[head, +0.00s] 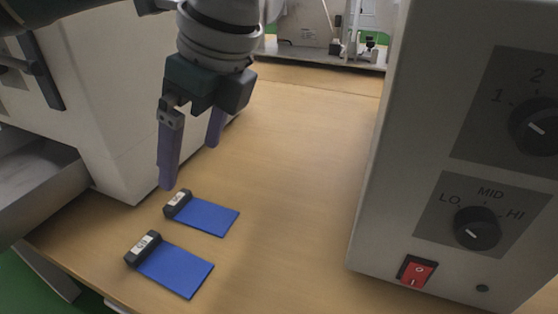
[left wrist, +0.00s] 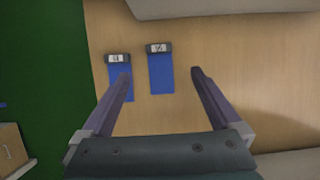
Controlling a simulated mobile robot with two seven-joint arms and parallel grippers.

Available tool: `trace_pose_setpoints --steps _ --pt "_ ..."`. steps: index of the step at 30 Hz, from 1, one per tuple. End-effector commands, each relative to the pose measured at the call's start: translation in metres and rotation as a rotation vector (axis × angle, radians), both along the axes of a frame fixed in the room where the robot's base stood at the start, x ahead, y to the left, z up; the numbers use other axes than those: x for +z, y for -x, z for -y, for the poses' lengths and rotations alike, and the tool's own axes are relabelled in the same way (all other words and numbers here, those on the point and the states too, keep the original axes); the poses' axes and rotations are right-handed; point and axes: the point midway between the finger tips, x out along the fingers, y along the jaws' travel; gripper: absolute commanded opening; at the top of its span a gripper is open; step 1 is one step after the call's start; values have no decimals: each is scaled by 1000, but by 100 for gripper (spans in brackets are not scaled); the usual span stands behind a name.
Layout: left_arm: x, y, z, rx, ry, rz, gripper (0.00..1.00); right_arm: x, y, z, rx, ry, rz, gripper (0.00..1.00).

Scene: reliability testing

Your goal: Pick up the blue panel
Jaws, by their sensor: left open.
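Two blue panels, each with a black labelled block at one end, lie flat on the wooden table. The farther blue panel (head: 211,217) also shows in the left wrist view (left wrist: 160,75), between my fingers in the picture. The nearer blue panel (head: 178,270) lies closer to the table edge; in the left wrist view (left wrist: 117,80) my left finger partly covers it. My left gripper (head: 190,165) is open and empty, fingers pointing down, above and just behind the farther panel. It also shows in the left wrist view (left wrist: 160,74). My right gripper is not in view.
A grey machine (head: 450,110) with dials and a red switch (head: 417,271) stands at the right. A white machine (head: 125,120) with a metal tray (head: 35,180) stands at the left. The table (head: 290,180) between them is clear. Green floor (left wrist: 45,70) lies beyond the table edge.

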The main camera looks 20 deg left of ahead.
Motion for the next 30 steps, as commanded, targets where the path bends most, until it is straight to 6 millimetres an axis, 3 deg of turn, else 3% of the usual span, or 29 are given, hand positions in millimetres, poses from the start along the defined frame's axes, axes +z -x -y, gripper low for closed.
trace_pose_setpoints --steps 21,30 --pt "-85 -3 -41 1 -7 -2 98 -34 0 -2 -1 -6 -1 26" --pt "-87 -3 -42 -1 -6 0 95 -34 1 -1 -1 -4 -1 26"
